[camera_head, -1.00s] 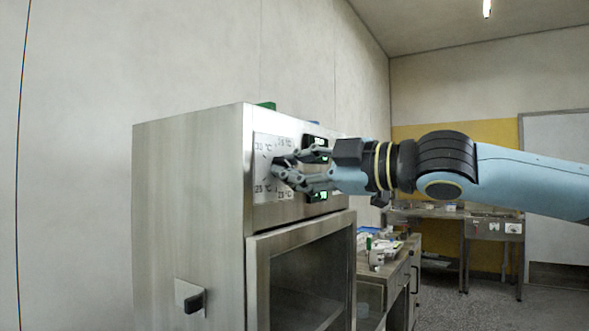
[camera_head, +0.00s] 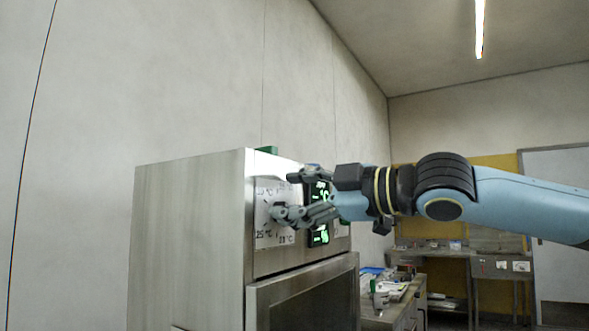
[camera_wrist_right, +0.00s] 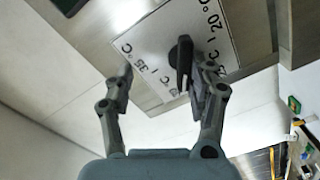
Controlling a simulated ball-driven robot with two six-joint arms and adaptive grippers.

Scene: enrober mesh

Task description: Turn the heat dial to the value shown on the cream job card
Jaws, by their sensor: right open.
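The heat dial is a black knob (camera_wrist_right: 183,62) on a pale scale plate (camera_wrist_right: 152,45) with °C marks; 35 and 20 are readable in the right wrist view. In the head view the plate (camera_head: 262,208) is on the steel cabinet's front, and my fingers hide the knob. My right gripper (camera_head: 283,196) is open in front of the plate. In the right wrist view its fingers (camera_wrist_right: 160,78) are apart; one is close beside the knob, the other well to the left. Whether either touches it, I cannot tell. I cannot make out a cream job card. My left gripper is not in view.
The steel cabinet (camera_head: 190,250) has a glazed door below the panel. Lit green displays (camera_head: 319,236) are right of the plate, partly behind my gripper. A cluttered counter (camera_head: 385,318) stands beyond. A plain wall is behind the cabinet.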

